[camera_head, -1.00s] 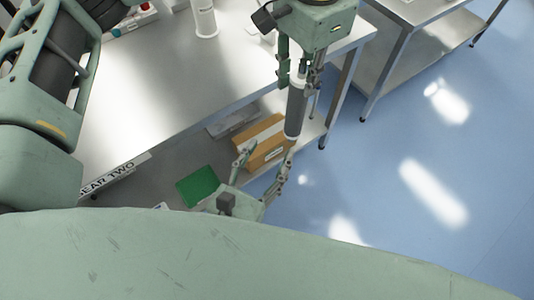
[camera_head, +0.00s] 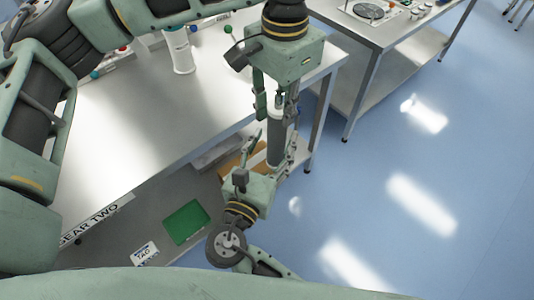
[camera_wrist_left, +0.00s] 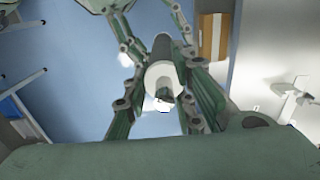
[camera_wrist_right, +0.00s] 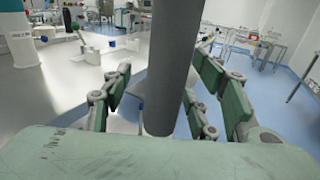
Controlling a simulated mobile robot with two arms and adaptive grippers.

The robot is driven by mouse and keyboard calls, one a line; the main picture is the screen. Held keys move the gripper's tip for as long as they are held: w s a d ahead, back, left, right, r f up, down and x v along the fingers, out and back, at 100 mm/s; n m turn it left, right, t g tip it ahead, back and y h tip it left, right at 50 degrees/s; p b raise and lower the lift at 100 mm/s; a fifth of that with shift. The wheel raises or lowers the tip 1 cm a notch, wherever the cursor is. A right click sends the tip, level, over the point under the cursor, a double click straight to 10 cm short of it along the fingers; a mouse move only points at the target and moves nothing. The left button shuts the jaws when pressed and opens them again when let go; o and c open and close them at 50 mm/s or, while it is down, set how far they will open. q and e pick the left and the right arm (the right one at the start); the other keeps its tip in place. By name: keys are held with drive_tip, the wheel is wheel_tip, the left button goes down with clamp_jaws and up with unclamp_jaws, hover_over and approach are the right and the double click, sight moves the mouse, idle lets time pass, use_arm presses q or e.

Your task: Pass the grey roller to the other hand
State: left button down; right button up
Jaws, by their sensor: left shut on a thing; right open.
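The grey roller (camera_head: 276,138) is a dark grey cylinder with a pale end, hanging roughly upright between my two grippers. My left gripper (camera_head: 277,100) is above, shut on the roller's upper end; in the left wrist view the pale end of the roller (camera_wrist_left: 163,78) sits between the fingers. My right gripper (camera_head: 270,152) is below, open, with its fingers on either side of the roller's lower part.
A steel table (camera_head: 130,130) is at the left, with a white cylinder (camera_head: 180,52) on it. A cardboard box (camera_head: 238,160) and a green tray (camera_head: 187,222) are on its lower shelf. Another steel table (camera_head: 385,30) stands at the back right. The blue floor at right is clear.

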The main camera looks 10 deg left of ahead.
drive_tip(key=shift+w, duration=0.2)
drive_tip(key=shift+c, duration=0.2)
use_arm(q)
drive_tip(key=shift+s+d, duration=0.1)
use_arm(e)
drive_tip(key=c, duration=1.3)
use_arm(q)
drive_tip(key=c, duration=1.4)
unclamp_jaws()
drive_tip(key=shift+r, duration=0.1)
use_arm(e)
drive_tip(key=shift+s+a+r, duration=0.1)
drive_tip(key=shift+a, duration=0.05)
clamp_jaws()
